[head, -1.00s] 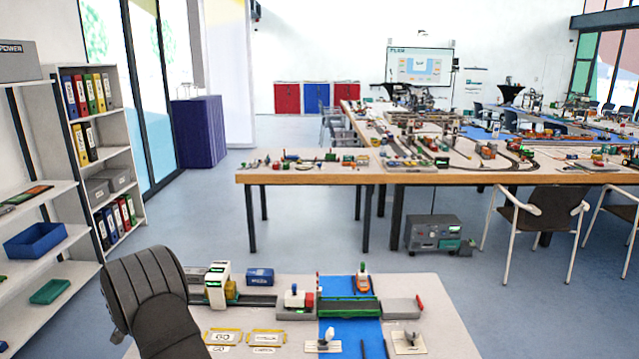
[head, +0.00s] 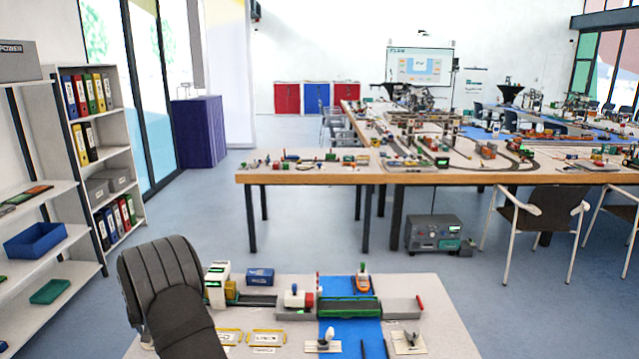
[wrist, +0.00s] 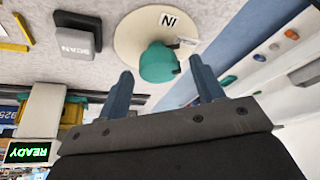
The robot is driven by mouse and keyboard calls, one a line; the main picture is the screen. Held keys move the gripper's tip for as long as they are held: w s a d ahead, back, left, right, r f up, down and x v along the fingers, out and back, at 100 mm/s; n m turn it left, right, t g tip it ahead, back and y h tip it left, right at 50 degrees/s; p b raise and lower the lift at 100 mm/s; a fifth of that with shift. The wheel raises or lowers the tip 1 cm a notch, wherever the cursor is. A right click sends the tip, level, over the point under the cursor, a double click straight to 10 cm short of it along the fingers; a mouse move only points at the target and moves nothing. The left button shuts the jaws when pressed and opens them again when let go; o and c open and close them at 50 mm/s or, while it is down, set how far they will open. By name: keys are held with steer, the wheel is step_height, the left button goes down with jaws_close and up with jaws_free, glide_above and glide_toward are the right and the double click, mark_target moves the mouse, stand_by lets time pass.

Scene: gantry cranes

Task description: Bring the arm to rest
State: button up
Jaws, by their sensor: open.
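My gripper (wrist: 160,72) shows in the wrist view with its two blue fingers spread apart and nothing between them in its grasp. A teal rounded piece (wrist: 159,63) on a round cream disc (wrist: 128,40) marked IN appears in the gap between the fingers. I cannot tell how far below the fingertips it is. In the head view my dark arm stands over the left front of the near table (head: 447,318), and my gripper is hidden there.
A white gantry unit (head: 216,284) stands close right of my arm; its green READY display (wrist: 28,152) shows in the wrist view. A blue container (head: 260,277), a green bridge piece (head: 348,309) and label cards (head: 267,338) lie further right. A grey SCAN block (wrist: 76,38) is nearby.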

steer(key=shift+d+n+y, duration=0.1)
steer(key=shift+n+y, duration=0.2)
steer(key=shift+n, duration=0.8)
steer(key=shift+s+d+r, duration=0.15)
steer(key=shift+r, duration=0.4)
steer(key=shift+o, duration=0.5)
